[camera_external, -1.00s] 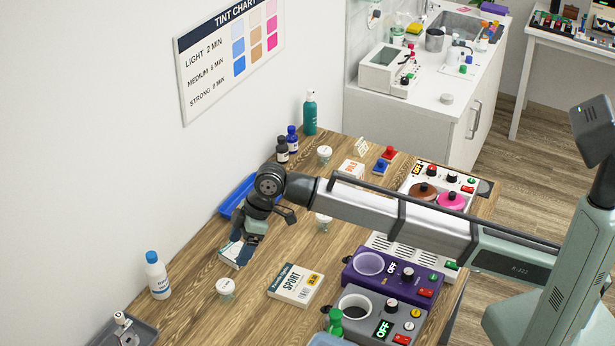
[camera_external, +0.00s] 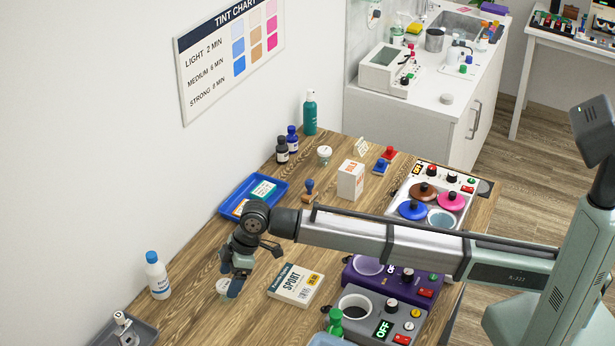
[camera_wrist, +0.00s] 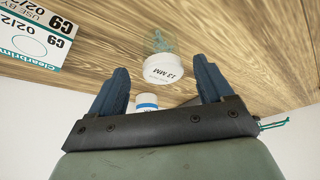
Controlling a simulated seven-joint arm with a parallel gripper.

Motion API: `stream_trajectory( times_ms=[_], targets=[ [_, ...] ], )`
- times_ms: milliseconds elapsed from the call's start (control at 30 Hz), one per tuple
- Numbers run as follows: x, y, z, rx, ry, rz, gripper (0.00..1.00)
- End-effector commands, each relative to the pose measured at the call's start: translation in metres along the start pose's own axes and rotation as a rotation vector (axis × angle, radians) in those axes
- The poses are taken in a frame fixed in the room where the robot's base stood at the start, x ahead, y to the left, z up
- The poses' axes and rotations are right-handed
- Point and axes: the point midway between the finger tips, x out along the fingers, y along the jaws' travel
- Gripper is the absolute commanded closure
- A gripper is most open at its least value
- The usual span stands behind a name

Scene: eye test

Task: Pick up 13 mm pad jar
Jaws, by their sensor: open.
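The 13 mm pad jar (camera_wrist: 163,69) has a white lid marked "13 MM" and a clear body. In the wrist view it lies between and beyond my two blue fingertips, with a gap on each side. My gripper (camera_wrist: 161,72) is open and empty. In the external view, my gripper (camera_external: 237,283) is over the front left of the wooden table, and a white-lidded jar (camera_external: 222,287) is partly hidden behind its fingers. I cannot tell the exact height of the fingers over the jar.
A white bottle with a blue cap (camera_external: 157,277) stands left of my gripper; a SPORT box (camera_external: 295,284) lies to the right. A blue tray (camera_external: 276,203) is behind. Another white-lidded jar (camera_external: 324,152) stands farther back. A Clearbrim packet (camera_wrist: 36,38) lies near the jar.

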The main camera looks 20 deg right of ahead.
Motion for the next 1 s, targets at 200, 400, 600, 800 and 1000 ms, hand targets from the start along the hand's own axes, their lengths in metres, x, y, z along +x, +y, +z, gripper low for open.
stream_trajectory(
  times_ms=[200, 400, 600, 800, 1000],
  targets=[
    [0.025, -0.003, 0.001, 0.0, -0.002, -0.001, 0.2],
    [0.046, -0.003, 0.001, 0.0, -0.001, 0.0, 0.2],
    [0.048, -0.003, 0.001, 0.0, 0.0, 0.0, 0.2],
    [0.048, -0.003, 0.001, 0.0, 0.0, 0.0, 0.35],
    [0.048, -0.003, 0.001, 0.0, 0.0, 0.0, 0.54]
  ],
)
